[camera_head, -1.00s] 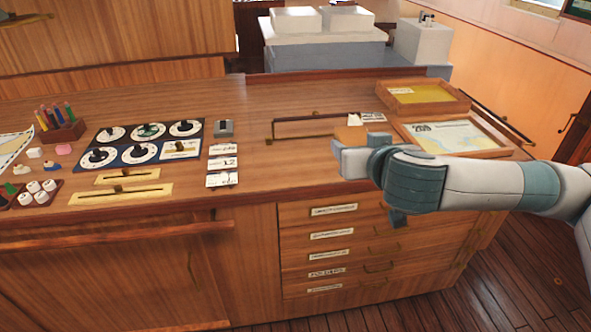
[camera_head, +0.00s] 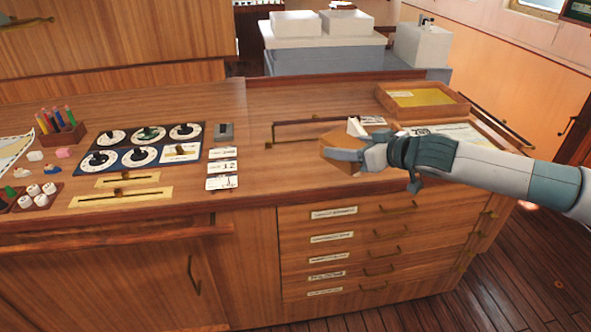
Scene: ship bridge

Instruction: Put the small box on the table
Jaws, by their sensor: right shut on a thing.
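The small box (camera_head: 341,141) is plain brown and looks tilted, over the right half of the wooden table top (camera_head: 300,98). My right gripper (camera_head: 352,143) comes in from the right and is shut on it, with one grey finger across its near side and a pale finger behind. The fingers hide part of the box. I cannot tell whether its underside touches the table. My left gripper is not in view.
A wooden tray with a yellow sheet (camera_head: 425,97) stands at the back right. A chart (camera_head: 452,131) lies partly behind my arm. A dial panel (camera_head: 149,146), pen holder (camera_head: 62,133) and small cards (camera_head: 222,168) fill the left. Clear wood lies left of the box.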

